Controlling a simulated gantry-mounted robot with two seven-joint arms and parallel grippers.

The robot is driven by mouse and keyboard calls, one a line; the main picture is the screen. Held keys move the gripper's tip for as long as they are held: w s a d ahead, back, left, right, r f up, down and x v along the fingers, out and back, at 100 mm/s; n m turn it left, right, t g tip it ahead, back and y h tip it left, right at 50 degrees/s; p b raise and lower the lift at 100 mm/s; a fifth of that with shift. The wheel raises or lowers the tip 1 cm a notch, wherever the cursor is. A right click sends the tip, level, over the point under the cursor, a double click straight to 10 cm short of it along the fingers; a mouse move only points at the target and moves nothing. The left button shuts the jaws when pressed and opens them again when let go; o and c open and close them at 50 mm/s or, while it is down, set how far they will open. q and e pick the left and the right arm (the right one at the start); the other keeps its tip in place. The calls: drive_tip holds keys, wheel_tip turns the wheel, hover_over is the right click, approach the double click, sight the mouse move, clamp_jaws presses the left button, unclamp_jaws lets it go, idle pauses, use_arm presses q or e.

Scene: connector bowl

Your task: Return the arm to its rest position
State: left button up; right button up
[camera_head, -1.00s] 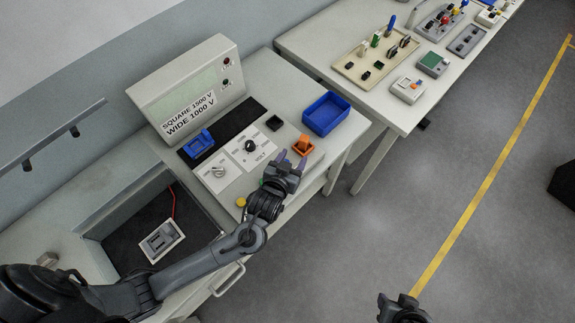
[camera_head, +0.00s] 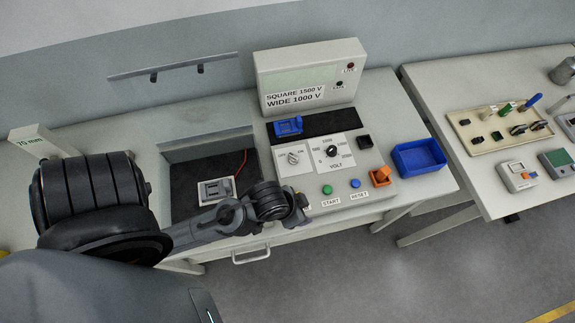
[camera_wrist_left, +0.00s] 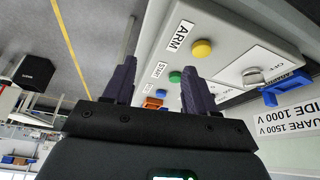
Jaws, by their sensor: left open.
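My left arm reaches in from the left in the head view. Its gripper (camera_head: 298,212) is at the front left edge of the test panel (camera_head: 375,195), left of the green START button (camera_head: 327,190). In the left wrist view the two dark fingers (camera_wrist_left: 158,88) stand apart with nothing held between them. The panel's yellow button (camera_wrist_left: 202,48) shows beyond the fingers in that view and is hidden in the head view. My right gripper is not in view.
A blue connector (camera_head: 288,126) sits on the panel's dark strip. An orange piece (camera_head: 380,177) is at its front right corner, left of a blue bin (camera_head: 419,158). A recess (camera_head: 188,190) holding a grey device (camera_head: 216,190) lies behind my forearm. Open floor is in front.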

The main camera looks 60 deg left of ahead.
use_arm(q)
drive_tip(key=s, duration=0.1)
drive_tip(key=s+a, duration=0.1)
drive_tip(key=s+g, duration=0.1)
drive_tip(key=shift+a+r, duration=0.2)
drive_tip(key=shift+a, duration=0.05)
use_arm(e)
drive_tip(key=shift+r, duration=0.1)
